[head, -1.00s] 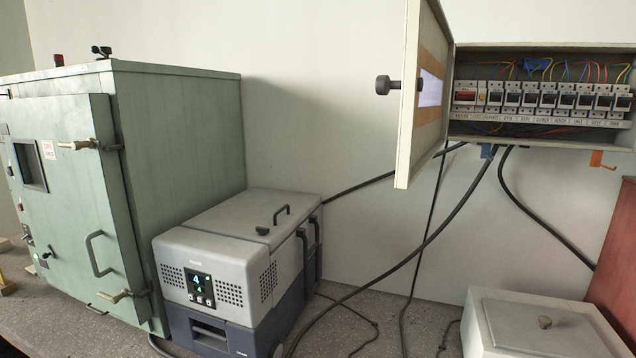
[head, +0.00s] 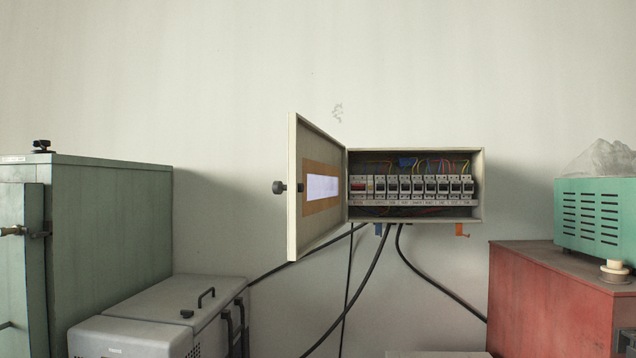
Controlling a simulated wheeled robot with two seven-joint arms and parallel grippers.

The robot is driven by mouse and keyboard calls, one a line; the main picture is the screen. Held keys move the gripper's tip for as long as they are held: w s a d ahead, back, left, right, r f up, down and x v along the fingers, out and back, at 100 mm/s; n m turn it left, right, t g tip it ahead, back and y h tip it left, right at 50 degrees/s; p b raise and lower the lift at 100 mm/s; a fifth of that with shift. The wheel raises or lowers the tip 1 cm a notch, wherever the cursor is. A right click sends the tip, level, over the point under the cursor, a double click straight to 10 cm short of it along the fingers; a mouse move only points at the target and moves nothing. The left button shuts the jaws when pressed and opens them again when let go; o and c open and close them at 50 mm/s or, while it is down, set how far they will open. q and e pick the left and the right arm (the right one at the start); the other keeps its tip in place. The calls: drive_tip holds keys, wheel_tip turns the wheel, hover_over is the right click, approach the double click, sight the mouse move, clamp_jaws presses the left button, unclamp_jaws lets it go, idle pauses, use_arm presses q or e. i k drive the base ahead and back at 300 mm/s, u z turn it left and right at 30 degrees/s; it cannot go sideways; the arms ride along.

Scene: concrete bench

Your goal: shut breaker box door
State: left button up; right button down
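The breaker box (head: 415,215) is mounted on the wall right of centre in the head view. A row of breakers (head: 412,187) and coloured wires shows inside it. Its door (head: 325,226) is hinged on the box's left side and stands wide open, swung out toward me. A dark round knob (head: 279,187) sticks out from the door's outer face on the left. A white label on a tan patch shows on the door's inner face. Neither of my grippers is in view.
Black cables (head: 371,270) hang below the box. A green cabinet (head: 110,230) and a grey cooler (head: 160,318) stand at the left. A red box (head: 550,300) with a green vented unit (head: 595,216) on top stands at the right. The wall around the door is clear.

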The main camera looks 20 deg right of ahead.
sight(316, 187)
drive_tip(key=u, duration=0.55)
drive_tip(key=i, duration=1.3)
drive_tip(key=z, duration=2)
